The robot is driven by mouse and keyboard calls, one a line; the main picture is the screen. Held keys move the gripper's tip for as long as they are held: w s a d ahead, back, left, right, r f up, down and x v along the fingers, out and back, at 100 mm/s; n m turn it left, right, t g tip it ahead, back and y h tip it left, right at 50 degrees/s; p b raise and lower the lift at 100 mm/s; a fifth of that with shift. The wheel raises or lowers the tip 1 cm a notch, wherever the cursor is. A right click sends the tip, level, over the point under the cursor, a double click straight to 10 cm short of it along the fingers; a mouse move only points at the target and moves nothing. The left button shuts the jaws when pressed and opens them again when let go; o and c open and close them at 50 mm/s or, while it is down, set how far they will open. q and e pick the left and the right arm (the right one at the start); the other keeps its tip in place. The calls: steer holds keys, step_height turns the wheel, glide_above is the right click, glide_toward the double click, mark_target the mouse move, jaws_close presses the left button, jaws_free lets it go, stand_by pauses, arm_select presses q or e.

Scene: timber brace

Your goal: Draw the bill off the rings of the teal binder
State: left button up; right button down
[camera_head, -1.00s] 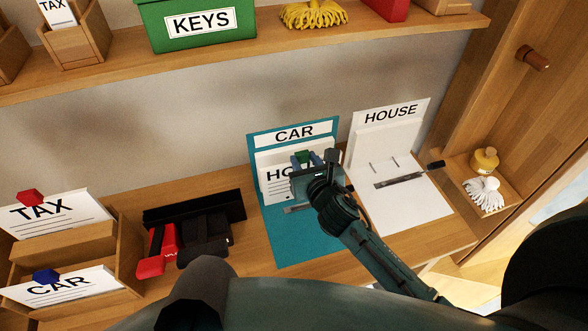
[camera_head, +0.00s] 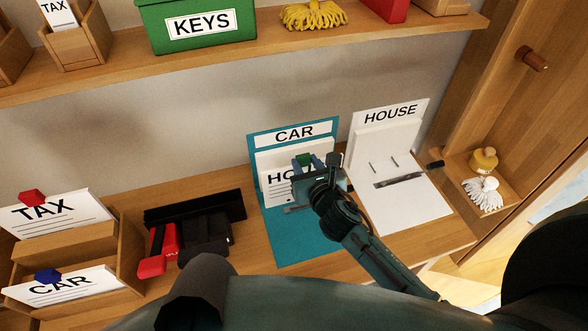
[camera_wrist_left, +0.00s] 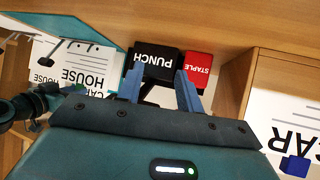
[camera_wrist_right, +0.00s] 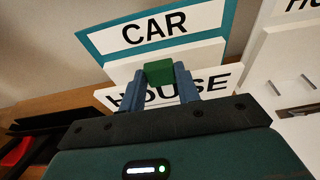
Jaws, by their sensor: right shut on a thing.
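The teal binder (camera_head: 290,245) lies open on the desk, its upright back cover labelled CAR. A white bill (camera_head: 273,188) marked HOUSE stands in front of that cover; it also shows in the right wrist view (camera_wrist_right: 222,77). My right gripper (camera_head: 306,160) is at the bill's upper edge, shut on its green tab (camera_wrist_right: 158,72). The gripper hides part of the bill and the binder's rings, so I cannot tell whether the bill is still on them. My left gripper (camera_wrist_left: 158,92) is open and empty, and shows only in its own wrist view.
A white HOUSE binder (camera_head: 405,200) lies open just right of the teal one. A black punch (camera_head: 205,240) and red stapler (camera_head: 153,258) lie left, by a black rack (camera_head: 195,207). Wooden trays with TAX (camera_head: 45,212) and CAR (camera_head: 60,287) papers stand further left.

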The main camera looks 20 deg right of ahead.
steer(key=shift+s, duration=0.15)
steer(key=shift+r, duration=0.15)
step_height(320, 180, up, 11)
stand_by(1.4)
